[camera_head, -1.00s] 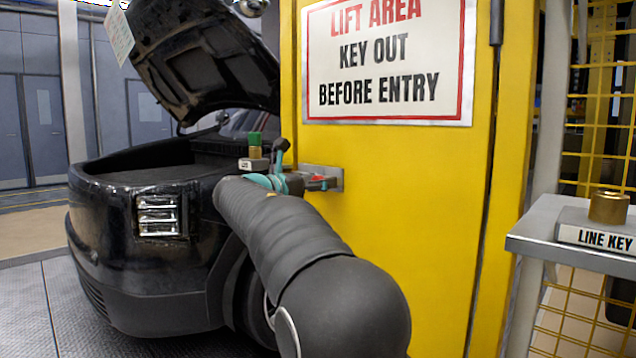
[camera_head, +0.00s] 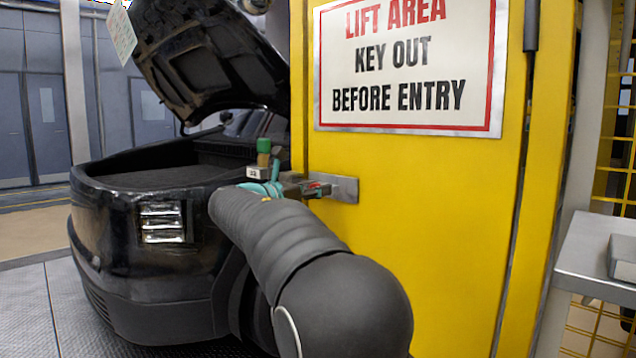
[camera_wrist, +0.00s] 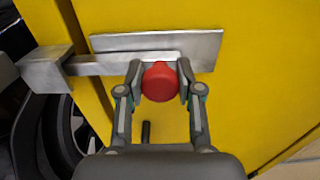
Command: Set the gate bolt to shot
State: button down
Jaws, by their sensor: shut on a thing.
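The gate bolt's red knob (camera_wrist: 160,82) sits between the two fingers of my gripper (camera_wrist: 161,88), which is shut on it. The bolt's metal bar (camera_wrist: 110,64) runs left from the knob, past the gate's edge, to a square metal block (camera_wrist: 45,70). The bar meets the block; whether its end is inside is hidden. The metal back plate (camera_wrist: 190,46) lies flat on the yellow gate (camera_wrist: 260,70). In the head view my gripper (camera_head: 302,190) is small and partly hidden by my arm, at the plate (camera_head: 343,188) on the gate (camera_head: 430,240).
A black car (camera_head: 130,270) with raised hood stands left of the gate. A brass piece with a green top (camera_head: 263,150) stands near the gate's edge. A warning sign (camera_head: 410,65) is on the gate. A grey stand (camera_head: 590,260) is at the right.

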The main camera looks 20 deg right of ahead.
jog(key=shift+w+r, duration=0.15)
jog(key=c, duration=0.7)
grip_release()
jog(key=shift+w, duration=0.1)
jog(key=shift+c, duration=0.2)
jog(key=shift+a, duration=0.1)
jog(key=shift+a, duration=0.1)
jog(key=v, duration=1.1)
jog(key=shift+a, duration=0.4)
